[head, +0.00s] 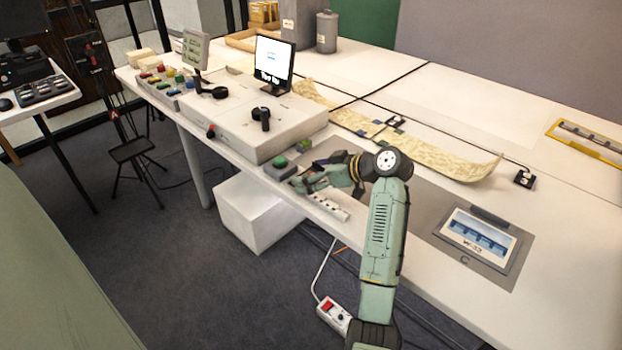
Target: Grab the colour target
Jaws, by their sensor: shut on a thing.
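My gripper (312,181) is at the near edge of the long white table, just right of the white box-shaped unit. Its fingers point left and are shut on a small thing. The fingers cover most of this thing, and I cannot make out its shape or confirm that it is the colour target. A small dark, purplish patch (321,164) shows just behind the fingers. I cannot tell whether it is part of the held thing.
A grey block with a green button (280,163) stands close left of my gripper. A white strip with dark spots (328,206) lies at the table edge. A long yellowed scroll (440,155) lies behind. A framed panel (478,238) is at right.

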